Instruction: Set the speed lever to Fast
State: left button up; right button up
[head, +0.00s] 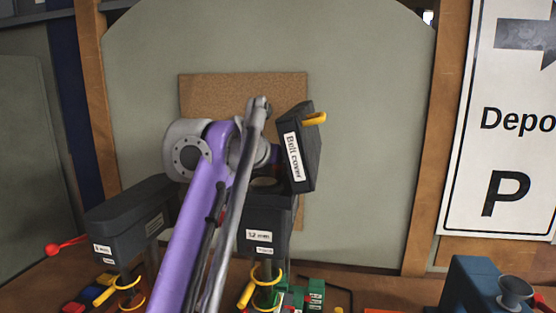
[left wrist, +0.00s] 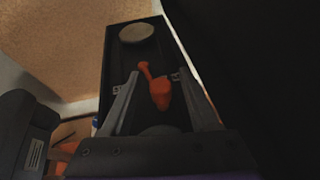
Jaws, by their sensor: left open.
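An orange-red lever (left wrist: 160,92), which looks like the speed lever, sits inside a dark open housing in the left wrist view. A pale round pulley (left wrist: 136,33) lies beyond it. My left gripper (left wrist: 158,77) is open, with one finger on each side of the lever; I cannot tell whether they touch it. In the head view the belt cover (head: 296,155), with its yellow handle (head: 314,118), stands tilted up from the dark machine head (head: 266,226). My purple left arm hides the lever and the gripper's fingers there. No Fast marking is readable.
Another dark machine (head: 130,220) with a red-knobbed handle (head: 67,246) stands at the left. A blue machine (head: 475,287) is at the lower right. Small coloured items lie on the wooden bench. A cork board (head: 230,88) hangs behind. The raised cover stands close to my left gripper.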

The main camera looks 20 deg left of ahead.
pick_arm(q)
jog(key=v, duration=1.1)
